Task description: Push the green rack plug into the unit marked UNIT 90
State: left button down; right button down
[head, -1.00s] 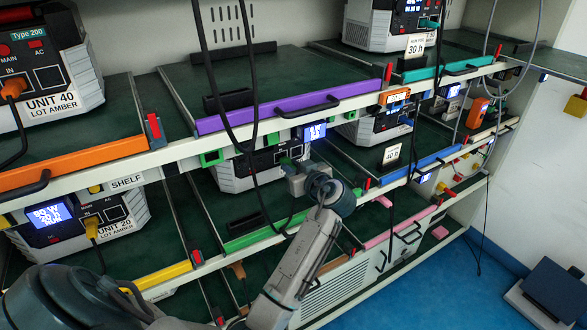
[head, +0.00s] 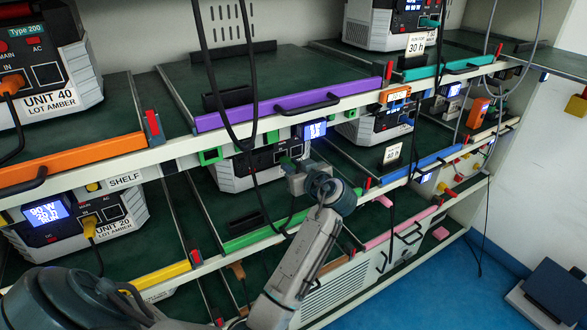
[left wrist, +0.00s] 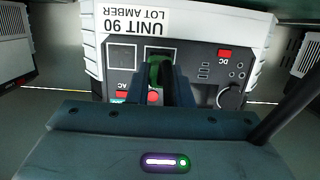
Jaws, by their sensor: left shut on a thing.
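The unit marked UNIT 90 (left wrist: 200,22) fills the top of the left wrist view, its label upside down. In the head view the same unit (head: 234,178) stands on the middle shelf, partly behind my gripper and a hanging cable. My left gripper (left wrist: 163,78) is shut on the green rack plug (left wrist: 155,72) at the unit's front panel. The plug's front end is at a square socket (left wrist: 161,49); the fingers hide how deep it sits. In the head view, my left gripper (head: 292,172) is in front of the panel, with a bit of green showing. My right gripper is not in view.
A black cable (head: 253,165) hangs in front of the unit. A purple-edged shelf (head: 290,107) lies above it and a green front bar (head: 260,236) below.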

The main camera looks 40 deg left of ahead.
pick_arm(q)
jog(key=shift+w+a+r+b, duration=0.1)
jog(key=shift+w+a+b, duration=0.2)
jog(key=shift+a, duration=0.3)
jog(key=shift+w+a+b, duration=0.2)
jog(key=shift+w+a, duration=0.05)
jog(key=shift+a, duration=0.35)
dwell(0.5)
jog(key=c, duration=1.2)
grip_release()
jog(key=shift+a, duration=0.15)
